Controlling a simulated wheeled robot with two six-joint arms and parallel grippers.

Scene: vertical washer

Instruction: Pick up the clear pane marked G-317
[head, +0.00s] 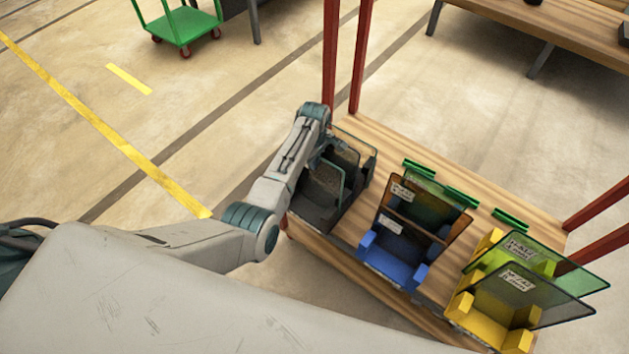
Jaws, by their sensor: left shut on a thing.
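My left gripper (334,147) is at the dark rack (312,214) on the left end of the wooden table. It is shut on the top of a clear greyish pane (321,186) that stands upright in or just above the rack; I cannot tell if it touches the rack. Other dark-edged panes stand close by it. No marking can be read on the held pane, so I cannot tell if it is G-317. The arm hides part of the rack. My right gripper is not in view.
A blue rack (388,263) holds brown and green tinted panes with white labels. A yellow rack (484,307) holds yellow-green and grey panes with labels. Green holders (510,219) lie along the table's (400,145) back. Red posts (331,50) rise at the table's corners.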

